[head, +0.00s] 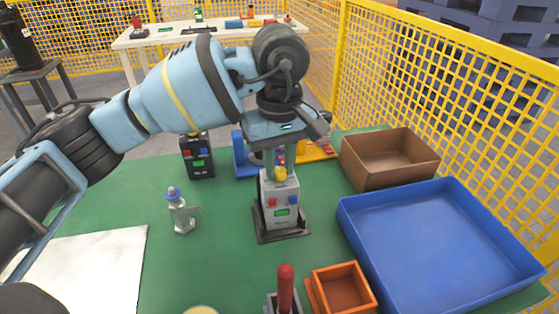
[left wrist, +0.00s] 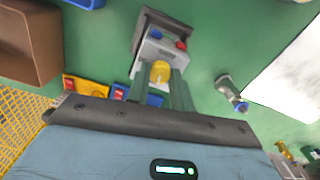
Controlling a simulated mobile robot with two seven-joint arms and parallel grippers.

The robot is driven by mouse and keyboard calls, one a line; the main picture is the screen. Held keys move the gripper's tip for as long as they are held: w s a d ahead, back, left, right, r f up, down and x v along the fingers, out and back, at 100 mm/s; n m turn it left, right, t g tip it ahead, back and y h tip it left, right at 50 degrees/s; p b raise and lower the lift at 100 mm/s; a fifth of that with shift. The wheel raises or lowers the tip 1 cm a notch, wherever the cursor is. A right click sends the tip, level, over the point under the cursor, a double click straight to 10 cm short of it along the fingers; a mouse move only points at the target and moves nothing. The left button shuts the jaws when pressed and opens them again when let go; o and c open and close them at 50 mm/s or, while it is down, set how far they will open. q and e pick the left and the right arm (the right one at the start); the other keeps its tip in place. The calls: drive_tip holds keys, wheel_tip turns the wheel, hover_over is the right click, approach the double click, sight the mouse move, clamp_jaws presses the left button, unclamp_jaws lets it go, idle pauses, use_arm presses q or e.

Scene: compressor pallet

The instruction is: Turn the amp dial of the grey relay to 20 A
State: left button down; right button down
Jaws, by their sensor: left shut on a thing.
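My left gripper (head: 280,167) reaches down from above and is shut on the dial. In the left wrist view the dial (left wrist: 160,72) sits between the two finger plates (left wrist: 160,85), over the grey relay (left wrist: 157,50). The dial's scale and the display's reading are too small to read. My right gripper is not in view.
A blue tray (head: 440,245), a brown box (head: 390,160) and an orange box (head: 342,288) lie to the right. A red-handled lever (head: 286,290) stands in front. Yellow mesh fencing (head: 450,80) borders the right.

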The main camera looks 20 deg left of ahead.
sight(279, 170)
use_arm(q)
drive_tip(key=shift+m, duration=0.7)
drive_tip(key=c, duration=1.2)
unclamp_jaws()
drive_tip(key=shift+r, duration=3.95)
drive_tip(key=shift+c, duration=0.3)
